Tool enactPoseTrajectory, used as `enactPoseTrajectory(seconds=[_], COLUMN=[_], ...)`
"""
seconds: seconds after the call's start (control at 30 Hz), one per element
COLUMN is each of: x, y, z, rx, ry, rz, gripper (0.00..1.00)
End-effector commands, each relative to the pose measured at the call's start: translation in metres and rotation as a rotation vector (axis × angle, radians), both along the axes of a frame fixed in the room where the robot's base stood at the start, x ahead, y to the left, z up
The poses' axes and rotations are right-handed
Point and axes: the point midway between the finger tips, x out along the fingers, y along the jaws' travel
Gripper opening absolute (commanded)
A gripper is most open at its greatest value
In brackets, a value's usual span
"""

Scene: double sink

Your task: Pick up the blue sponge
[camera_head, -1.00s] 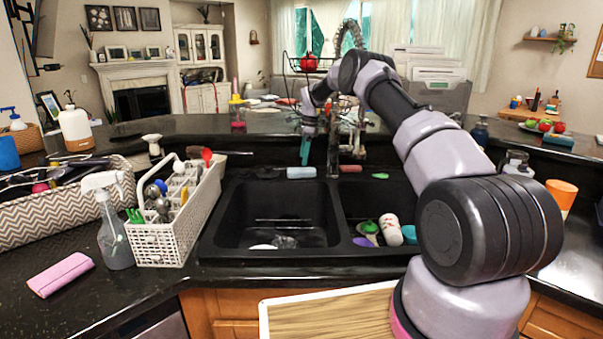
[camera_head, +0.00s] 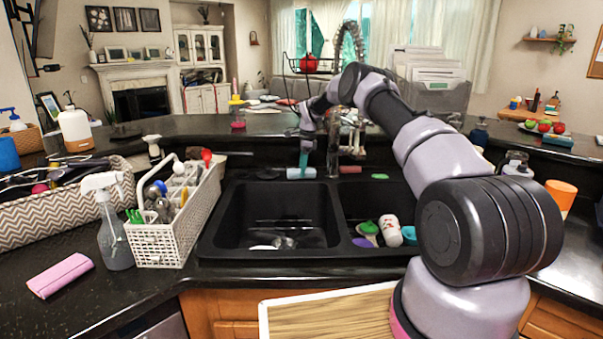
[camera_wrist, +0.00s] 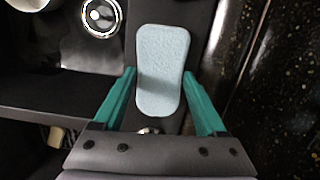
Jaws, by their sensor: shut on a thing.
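The light blue sponge (camera_head: 301,173) lies on the black ledge behind the left sink basin. In the wrist view the sponge (camera_wrist: 161,62) is a rounded block with its long side running away from me. My gripper (camera_head: 303,164) points down at it from above. In the wrist view the teal fingers of my gripper (camera_wrist: 159,74) stand on either side of the sponge, shut on it. I cannot tell any gap between sponge and ledge.
The faucet (camera_head: 345,135) stands just right of my gripper. The black double sink (camera_head: 275,250) lies in front, with several small items in its right basin. A white caddy (camera_head: 160,240) and a spray bottle (camera_head: 114,240) stand to the left.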

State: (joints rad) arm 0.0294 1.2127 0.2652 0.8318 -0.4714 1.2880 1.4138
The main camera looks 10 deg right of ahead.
Motion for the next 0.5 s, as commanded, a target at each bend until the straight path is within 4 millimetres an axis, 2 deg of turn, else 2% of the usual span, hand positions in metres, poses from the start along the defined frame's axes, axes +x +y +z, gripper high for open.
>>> enactPoseTrajectory(seconds=[0.13,0.23,0.5], x=[0.0,0.001,0.001], y=[0.0,0.0,0.0], z=[0.003,0.013,0.067], rx=[0.0,0.0,-0.001], ry=[-0.001,-0.002,-0.003], rz=[0.0,0.001,0.0], gripper=[0.14,0.14,0.14])
